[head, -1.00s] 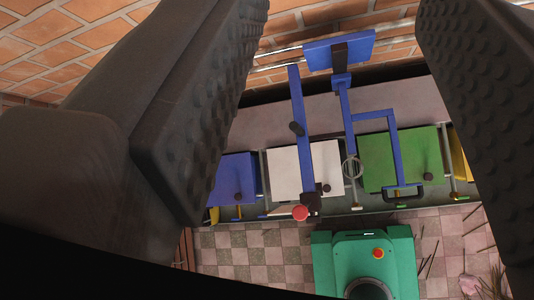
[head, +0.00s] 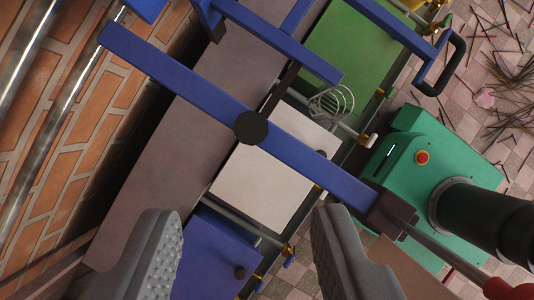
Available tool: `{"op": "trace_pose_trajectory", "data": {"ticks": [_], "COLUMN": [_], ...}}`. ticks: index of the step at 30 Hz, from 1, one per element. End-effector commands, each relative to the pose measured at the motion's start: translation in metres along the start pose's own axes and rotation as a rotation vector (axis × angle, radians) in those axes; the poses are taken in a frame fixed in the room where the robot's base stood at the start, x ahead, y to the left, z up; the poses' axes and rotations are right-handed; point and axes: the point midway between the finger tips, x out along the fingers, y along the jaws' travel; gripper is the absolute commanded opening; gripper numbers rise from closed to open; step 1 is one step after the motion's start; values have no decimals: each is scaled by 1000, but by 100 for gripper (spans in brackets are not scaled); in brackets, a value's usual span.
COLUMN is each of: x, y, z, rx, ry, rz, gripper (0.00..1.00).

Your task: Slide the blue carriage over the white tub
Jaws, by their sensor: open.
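The blue carriage (head: 280,43) is a frame of blue bars at the top of the view, over the green tub (head: 340,40). Its black handle (head: 453,66) hangs at the upper right, past the tub's front edge. The white tub (head: 260,185) is in the middle, with a pale flat top. A long blue lever bar (head: 180,83) with a dark round knob crosses above it and hides part of it. My gripper (head: 245,213) is open and empty at the bottom, its fingers well apart, and is away from the handle.
A blue tub (head: 210,255) lies at the lower left, between my fingers. The lever ends in a red knob (head: 510,289) at the lower right. Silver rails (head: 55,110) run along the brick wall at left. Scattered sticks (head: 500,120) lie on the checkered floor.

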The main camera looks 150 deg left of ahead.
Motion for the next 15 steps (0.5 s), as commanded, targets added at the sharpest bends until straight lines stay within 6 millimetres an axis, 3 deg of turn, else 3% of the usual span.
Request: {"op": "trace_pose_trajectory", "data": {"ticks": [8,15], "x": [18,54], "y": [0,2], "z": [4,4], "rx": [6,5], "ry": [-3,-4], "rz": [10,14], "gripper": [41,41]}}
